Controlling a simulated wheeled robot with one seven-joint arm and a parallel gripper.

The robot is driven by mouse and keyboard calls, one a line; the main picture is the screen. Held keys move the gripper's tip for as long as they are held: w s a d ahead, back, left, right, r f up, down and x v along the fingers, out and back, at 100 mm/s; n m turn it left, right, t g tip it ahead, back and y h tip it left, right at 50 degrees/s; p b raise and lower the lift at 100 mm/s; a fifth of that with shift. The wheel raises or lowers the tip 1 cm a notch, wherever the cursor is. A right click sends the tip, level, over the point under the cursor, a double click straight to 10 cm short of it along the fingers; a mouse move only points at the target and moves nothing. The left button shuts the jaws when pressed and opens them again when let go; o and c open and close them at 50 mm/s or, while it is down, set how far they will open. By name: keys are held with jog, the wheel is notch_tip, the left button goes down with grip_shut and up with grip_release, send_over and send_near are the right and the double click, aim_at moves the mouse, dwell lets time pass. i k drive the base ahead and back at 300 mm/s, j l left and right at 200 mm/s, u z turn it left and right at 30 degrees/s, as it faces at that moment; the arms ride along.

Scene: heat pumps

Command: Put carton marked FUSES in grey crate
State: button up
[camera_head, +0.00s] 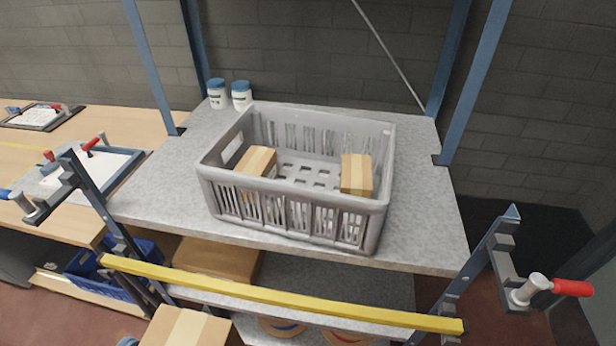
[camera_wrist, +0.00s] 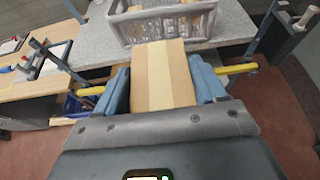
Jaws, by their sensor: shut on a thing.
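The grey crate (camera_head: 375,215) stands on the upper grey shelf, with two cartons in it, one at its left (camera_head: 257,160) and one at its right (camera_head: 356,174). In the wrist view the crate (camera_wrist: 170,24) is beyond my gripper. My gripper (camera_wrist: 165,85) is shut on a tan carton (camera_wrist: 163,72) with a pale tape strip, its blue fingers at both sides. A carton at the bottom edge of the head view (camera_head: 185,328) appears to be this one, in front of the shelf and below the crate. No FUSES marking is readable on any carton.
A yellow bar (camera_head: 285,294) crosses the shelf front below the upper shelf (camera_head: 430,230). Two white jars with blue lids (camera_head: 228,95) stand behind the crate at left. Blue posts rise at the shelf's back. Clamps with red handles (camera_head: 572,288) stick out at the sides.

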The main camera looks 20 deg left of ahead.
aim_at(309, 183)
jog(key=i+j, duration=0.15)
jog(key=i, duration=0.25)
jog(key=i+j, duration=0.15)
jog(key=i, duration=0.2)
jog(key=i+j, duration=0.1)
jog(key=i, duration=0.3)
